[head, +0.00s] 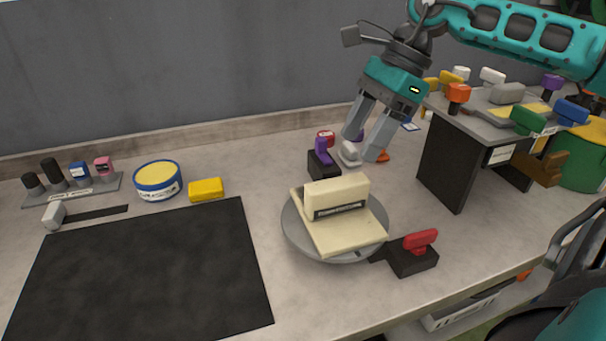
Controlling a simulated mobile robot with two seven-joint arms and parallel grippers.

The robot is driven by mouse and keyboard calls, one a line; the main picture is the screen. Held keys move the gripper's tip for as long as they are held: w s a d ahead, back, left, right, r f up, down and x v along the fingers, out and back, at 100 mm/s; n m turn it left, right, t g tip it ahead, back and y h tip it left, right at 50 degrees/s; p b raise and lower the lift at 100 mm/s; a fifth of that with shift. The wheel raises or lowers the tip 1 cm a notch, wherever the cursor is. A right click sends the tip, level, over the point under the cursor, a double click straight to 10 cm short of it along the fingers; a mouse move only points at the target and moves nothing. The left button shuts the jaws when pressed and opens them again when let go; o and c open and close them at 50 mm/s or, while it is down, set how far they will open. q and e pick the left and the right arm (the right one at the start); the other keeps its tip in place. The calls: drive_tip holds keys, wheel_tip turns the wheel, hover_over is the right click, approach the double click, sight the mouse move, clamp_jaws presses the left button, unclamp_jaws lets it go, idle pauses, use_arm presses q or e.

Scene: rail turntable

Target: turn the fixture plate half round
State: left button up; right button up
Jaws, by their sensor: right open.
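The fixture plate (350,236) is a cream square lying on a grey round turntable (292,228). A cream block (335,192) with a dark label on its front face stands on the plate. A black stop block with a purple handle (322,153) sits behind the turntable. A black block with a red handle (421,240) sits at its front right. My right gripper (362,146) is open and empty, pointing down, above and behind the plate and clear of it. My left gripper is not in view.
A dark mat (145,270) covers the left front. A yellow block (206,189), a blue-and-yellow tin (158,180) and a small rack (75,188) stand behind it. A dark-legged stand (447,165) with several coloured knobs is at right. Small items lie behind the turntable.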

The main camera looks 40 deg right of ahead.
sight(341, 182)
drive_tip(key=shift+w+d+r+h, duration=0.2)
drive_tip(key=shift+d+r+h, duration=0.05)
drive_tip(key=shift+r+h, duration=0.05)
drive_tip(key=shift+f, duration=0.15)
drive_tip(key=x, duration=0.7)
drive_tip(key=b+x, duration=0.1)
drive_tip(key=x, duration=0.2)
drive_tip(key=shift+s+a+f, duration=0.1)
drive_tip(key=shift+s+f, duration=0.2)
drive_tip(key=shift+x, duration=0.9)
drive_tip(key=shift+w, duration=0.1)
clamp_jaws()
